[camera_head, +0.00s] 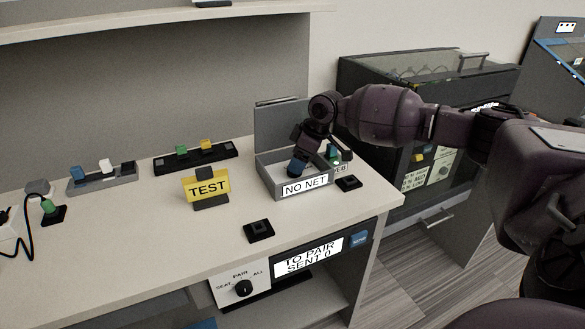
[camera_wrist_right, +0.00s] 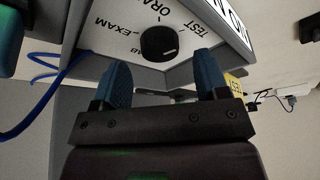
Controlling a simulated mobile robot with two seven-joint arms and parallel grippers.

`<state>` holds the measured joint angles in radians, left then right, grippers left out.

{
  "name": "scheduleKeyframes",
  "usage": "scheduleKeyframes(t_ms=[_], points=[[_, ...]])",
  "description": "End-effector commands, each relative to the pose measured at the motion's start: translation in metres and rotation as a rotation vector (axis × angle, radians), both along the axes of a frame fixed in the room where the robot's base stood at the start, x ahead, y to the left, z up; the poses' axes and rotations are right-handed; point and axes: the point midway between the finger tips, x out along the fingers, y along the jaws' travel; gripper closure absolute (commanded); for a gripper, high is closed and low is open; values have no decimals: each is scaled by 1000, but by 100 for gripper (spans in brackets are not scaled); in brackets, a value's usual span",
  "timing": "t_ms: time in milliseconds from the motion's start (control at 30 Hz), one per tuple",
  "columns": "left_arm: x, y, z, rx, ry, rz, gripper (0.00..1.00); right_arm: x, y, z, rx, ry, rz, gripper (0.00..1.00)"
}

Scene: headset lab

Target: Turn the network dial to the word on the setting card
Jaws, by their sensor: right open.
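The setting card (camera_head: 207,188) is yellow, reads TEST and stands in a dark holder on the desk. The network box (camera_head: 264,184) is grey with an open lid and a NO NET display (camera_head: 305,186). In the right wrist view its white panel carries a round black dial (camera_wrist_right: 158,43), ringed by words including EXAM, ORAL and TEST. A pale mark shows on the dial, but I cannot tell which word it points to. My right gripper (camera_head: 298,166) is over the box; in the wrist view its blue fingers (camera_wrist_right: 163,80) are open, apart from the dial and empty. My left gripper is not seen.
A second dial (camera_head: 243,288) marked SEAT, PAIR, ALL sits under the desk edge beside a TO PAIR SENT 0 screen (camera_head: 308,257). Dark stands (camera_head: 259,230) and trays (camera_head: 194,161) with coloured blocks occupy the desk. A blue cable (camera_wrist_right: 40,100) hangs near the box.

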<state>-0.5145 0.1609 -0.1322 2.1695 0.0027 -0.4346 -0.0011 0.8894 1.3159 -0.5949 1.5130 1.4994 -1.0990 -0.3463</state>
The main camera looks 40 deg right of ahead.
Motion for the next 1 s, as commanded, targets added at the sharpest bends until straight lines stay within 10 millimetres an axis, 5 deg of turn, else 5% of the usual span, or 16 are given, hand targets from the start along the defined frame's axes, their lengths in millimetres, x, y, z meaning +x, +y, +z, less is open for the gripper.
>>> scheduleKeyframes(t_ms=[200,600,900,1000], points=[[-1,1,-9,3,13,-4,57,7,6,-23,1,2,0,32],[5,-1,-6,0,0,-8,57,9,7,-26,0,-2,0,32],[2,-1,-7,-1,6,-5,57,9,7,-26,0,-1,0,77],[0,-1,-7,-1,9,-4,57,9,7,-25,0,-2,-3,81]])
